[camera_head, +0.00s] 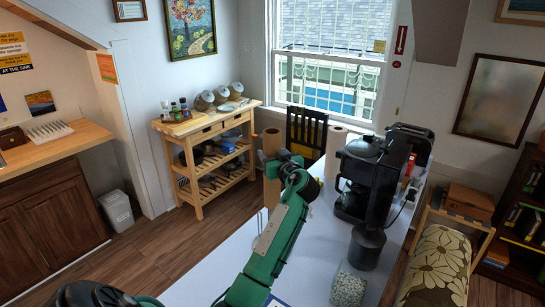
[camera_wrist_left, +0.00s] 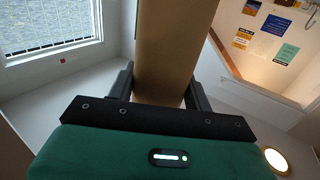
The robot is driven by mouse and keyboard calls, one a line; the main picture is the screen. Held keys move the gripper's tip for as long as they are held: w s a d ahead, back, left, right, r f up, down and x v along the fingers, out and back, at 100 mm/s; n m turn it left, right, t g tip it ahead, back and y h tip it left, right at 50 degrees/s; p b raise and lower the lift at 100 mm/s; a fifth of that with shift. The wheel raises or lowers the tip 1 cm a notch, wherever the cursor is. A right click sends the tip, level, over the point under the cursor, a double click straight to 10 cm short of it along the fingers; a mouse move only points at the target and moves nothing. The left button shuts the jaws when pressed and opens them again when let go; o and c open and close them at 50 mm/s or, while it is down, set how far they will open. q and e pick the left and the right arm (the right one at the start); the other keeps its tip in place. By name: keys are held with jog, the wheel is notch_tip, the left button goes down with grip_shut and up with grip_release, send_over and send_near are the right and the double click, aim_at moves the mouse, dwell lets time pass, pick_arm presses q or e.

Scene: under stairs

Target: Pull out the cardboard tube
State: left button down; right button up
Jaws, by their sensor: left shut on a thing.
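The cardboard tube (camera_head: 271,143) is a plain brown cylinder. It stands roughly upright beyond the far end of the white table in the head view, with its lower part hidden behind my arm and the table. My left gripper (camera_head: 271,165) reaches it from the right and is shut on it. In the left wrist view the tube (camera_wrist_left: 168,50) runs between the two dark fingers (camera_wrist_left: 160,92) and extends up out of the picture. My right gripper is not in view.
The white table (camera_head: 300,265) holds a black coffee machine (camera_head: 362,180), a dark grinder (camera_head: 366,247), a jar (camera_head: 348,288) and a paper roll (camera_head: 335,148). A black chair (camera_head: 306,128) stands behind. A wooden cart (camera_head: 208,150) is to the left, with open floor before it.

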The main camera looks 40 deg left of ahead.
pick_arm(q)
jog(key=shift+r+p, duration=0.75)
jog(key=shift+r, duration=1.7)
notch_tip(320, 180, up, 6)
jog(key=p, duration=0.2)
send_over(276, 143)
jog(key=x, duration=0.3)
jog(key=shift+d, duration=0.1)
